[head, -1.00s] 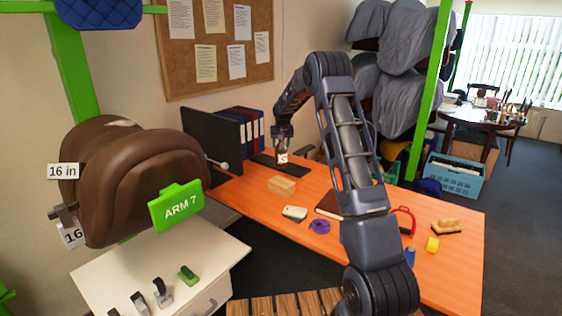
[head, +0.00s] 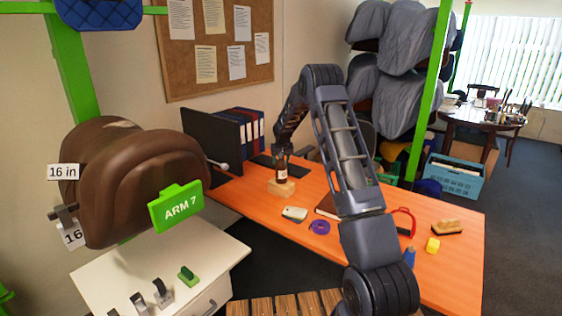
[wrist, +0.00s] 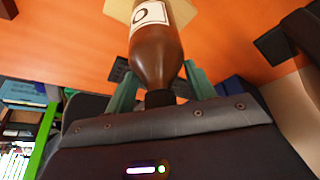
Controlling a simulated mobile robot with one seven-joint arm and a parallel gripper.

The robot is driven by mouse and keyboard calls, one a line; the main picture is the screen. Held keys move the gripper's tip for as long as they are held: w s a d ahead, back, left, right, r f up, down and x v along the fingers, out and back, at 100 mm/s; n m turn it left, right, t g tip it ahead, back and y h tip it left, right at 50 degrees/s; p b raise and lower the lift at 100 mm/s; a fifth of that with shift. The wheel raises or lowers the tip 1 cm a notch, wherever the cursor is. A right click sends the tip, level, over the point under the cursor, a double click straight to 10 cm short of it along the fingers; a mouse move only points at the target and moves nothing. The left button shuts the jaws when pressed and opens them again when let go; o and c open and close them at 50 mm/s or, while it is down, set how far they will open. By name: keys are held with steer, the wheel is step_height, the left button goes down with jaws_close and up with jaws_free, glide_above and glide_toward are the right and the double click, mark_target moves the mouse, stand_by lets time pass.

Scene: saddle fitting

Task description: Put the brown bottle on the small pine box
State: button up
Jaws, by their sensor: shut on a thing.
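The brown bottle (head: 281,170) has a pale label and is upright in my gripper (head: 281,155) at the back of the orange desk. In the wrist view my gripper (wrist: 160,85) has its two fingers on either side of the bottle's neck, and the bottle (wrist: 157,55) points away from the wrist. The small pine box (head: 282,188) lies on the desk directly below the bottle. It also shows behind the bottle's base in the wrist view (wrist: 118,10). The bottle's base is at or just over the box's top; I cannot tell if they touch.
A white phone-like object (head: 295,214), purple tape (head: 319,227) and a dark book (head: 327,206) lie nearer on the orange desk (head: 255,214). A keyboard (head: 265,162) and monitor (head: 212,140) stand behind. A brown saddle (head: 140,175) is at the left.

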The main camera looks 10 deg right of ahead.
steer(key=shift+f, duration=0.1)
steer(key=o, duration=1.6)
steer(key=v, duration=1.2)
steer(key=s+d+r, duration=0.3)
steer(key=s+r, duration=0.7)
steer(key=s, duration=0.4)
steer(key=s+d+r, duration=0.4)
steer(key=s+r, duration=0.5)
steer(key=s, duration=0.6)
steer(key=s+f, duration=0.1)
steer(key=s, duration=0.9)
steer(key=s+d, duration=0.1)
steer(key=s, duration=0.9)
steer(key=s+d+f, duration=0.1)
steer(key=s, duration=1)
steer(key=shift+d+f, duration=0.2)
steer(key=shift+f, duration=0.15)
